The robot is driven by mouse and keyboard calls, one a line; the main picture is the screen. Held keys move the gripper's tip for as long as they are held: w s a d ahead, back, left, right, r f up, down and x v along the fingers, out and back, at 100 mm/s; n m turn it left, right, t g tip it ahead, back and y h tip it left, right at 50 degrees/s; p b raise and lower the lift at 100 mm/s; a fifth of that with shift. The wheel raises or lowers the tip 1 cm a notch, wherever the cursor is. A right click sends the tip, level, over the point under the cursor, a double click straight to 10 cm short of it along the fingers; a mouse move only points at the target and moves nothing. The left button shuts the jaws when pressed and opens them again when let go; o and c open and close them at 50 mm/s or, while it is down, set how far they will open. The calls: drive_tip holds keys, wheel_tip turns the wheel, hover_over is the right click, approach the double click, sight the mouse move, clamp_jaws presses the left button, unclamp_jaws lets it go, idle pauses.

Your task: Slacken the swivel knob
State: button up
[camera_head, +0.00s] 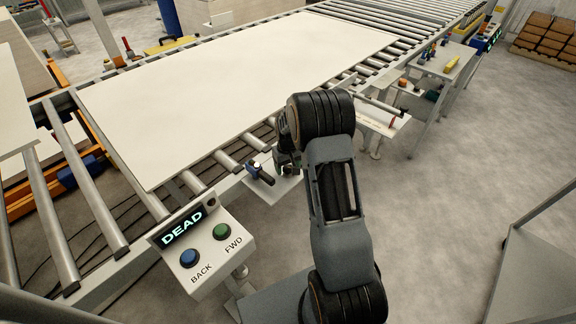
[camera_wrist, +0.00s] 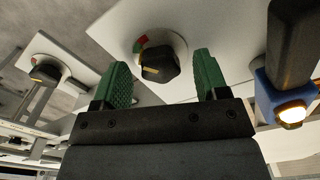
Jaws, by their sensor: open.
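A black knob (camera_wrist: 160,66) with a yellow pointer line sits on a round pale base, with a red and green mark beside it, on a light plate (camera_wrist: 205,22). My gripper (camera_wrist: 161,80) is open, with its green fingers to either side of this knob in the wrist view. I cannot tell whether they touch it. A second black knob (camera_wrist: 46,72) with a similar mark is on another plate at the left. No label shows which is the swivel knob. In the head view my arm mostly hides my gripper (camera_head: 287,163).
A black handle with a blue collar (camera_wrist: 272,98) and lit button is close right of my gripper. A large pale board (camera_head: 240,85) lies on the roller conveyor. A control box (camera_head: 207,248) reads DEAD, with BACK and FWD buttons.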

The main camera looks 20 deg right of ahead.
drive_tip(key=shift+c, duration=0.5)
drive_tip(key=c, duration=0.8)
drive_tip(key=shift+n, duration=0.3)
drive_tip(key=n+b, duration=0.1)
drive_tip(key=n, duration=0.1)
drive_tip(key=shift+n, duration=0.4)
drive_tip(key=shift+n+b, duration=0.75)
drive_tip(key=shift+n, duration=1.15)
drive_tip(key=shift+r, duration=0.1)
drive_tip(key=o, duration=0.9)
